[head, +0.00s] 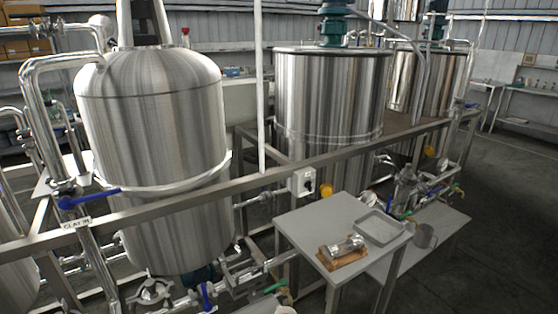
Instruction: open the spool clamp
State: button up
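A short shiny metal cylinder, looking like a pipe spool (348,247), lies on its side on a brown wooden block (327,256). The block sits on a small grey table (305,238) in the lower right of the head view. A ring or flange shows at the spool's ends, but it is too small to tell whether a clamp there is open or shut. My gripper is not in view.
A shallow grey tray (381,226) lies on the table beside the spool. A metal cup (425,236) stands on a lower bench to the right. Large steel tanks (155,150), a frame rail (215,186) and pipes with valves crowd the space behind. Open floor (500,240) lies to the right.

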aim_at(250, 282)
jog(key=i+j, duration=0.65)
jog(key=i, duration=0.15)
